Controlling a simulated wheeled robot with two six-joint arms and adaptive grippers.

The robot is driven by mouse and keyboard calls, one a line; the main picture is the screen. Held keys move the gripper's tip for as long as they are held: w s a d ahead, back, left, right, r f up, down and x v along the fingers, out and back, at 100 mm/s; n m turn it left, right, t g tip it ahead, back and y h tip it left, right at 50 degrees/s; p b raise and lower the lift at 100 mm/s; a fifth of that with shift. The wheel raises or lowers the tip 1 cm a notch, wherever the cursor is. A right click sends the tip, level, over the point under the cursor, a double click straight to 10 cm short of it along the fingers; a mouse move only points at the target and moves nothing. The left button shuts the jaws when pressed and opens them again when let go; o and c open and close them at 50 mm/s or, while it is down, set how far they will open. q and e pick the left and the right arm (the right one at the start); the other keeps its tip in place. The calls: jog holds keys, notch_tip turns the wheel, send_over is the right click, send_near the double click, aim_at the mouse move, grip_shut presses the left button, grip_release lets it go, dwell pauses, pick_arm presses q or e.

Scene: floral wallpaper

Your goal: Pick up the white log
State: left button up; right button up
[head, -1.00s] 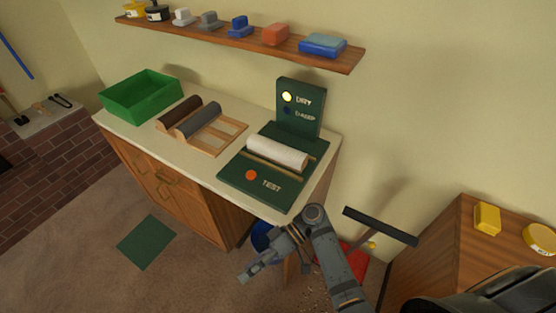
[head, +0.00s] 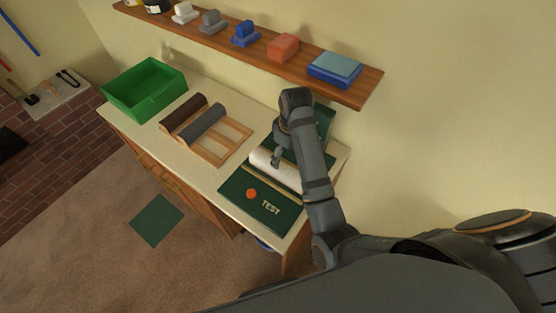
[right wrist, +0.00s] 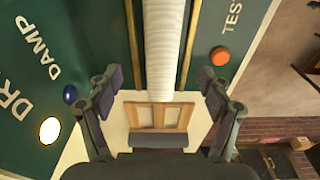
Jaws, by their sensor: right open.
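The white log (head: 262,162) lies on the green test board (head: 236,190), between two wooden rails. My arm hides part of it in the head view. My right gripper (head: 277,158) is over the log, pointing down. In the right wrist view the log (right wrist: 163,45) runs up the picture between the two open fingers of the gripper (right wrist: 161,88), with a gap on each side. I cannot tell its exact height above the log. My left gripper is not in view.
A rack (head: 234,128) holds a brown log (head: 184,111) and a grey log (head: 204,121), with free slots at right. A green bin (head: 146,98) stands further left. A shelf (head: 352,97) with several blocks hangs above. The DRY lamp (right wrist: 50,130) is lit.

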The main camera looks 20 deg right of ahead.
aim_at(280, 168)
jog(key=f, duration=0.3)
jog(key=f+p, duration=0.1)
jog(key=shift+a+f, duration=0.3)
jog(key=shift+a, duration=0.1)
jog(key=shift+w+d+f, duration=0.1)
jog(key=shift+w+f, duration=0.05)
jog(key=shift+f, duration=0.25)
jog(key=shift+f+p, duration=0.3)
jog(key=f, duration=0.2)
jog(key=f+p, duration=0.1)
jog(key=shift+w+a+f, duration=0.3)
jog(key=shift+a+f, duration=0.05)
jog(key=shift+w+f, duration=0.1)
jog(key=shift+f, duration=0.2)
jog(key=c, duration=1.4)
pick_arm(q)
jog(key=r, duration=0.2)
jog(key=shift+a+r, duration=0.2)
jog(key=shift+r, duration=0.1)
pick_arm(e)
grip_shut()
jog(key=shift+r, duration=0.15)
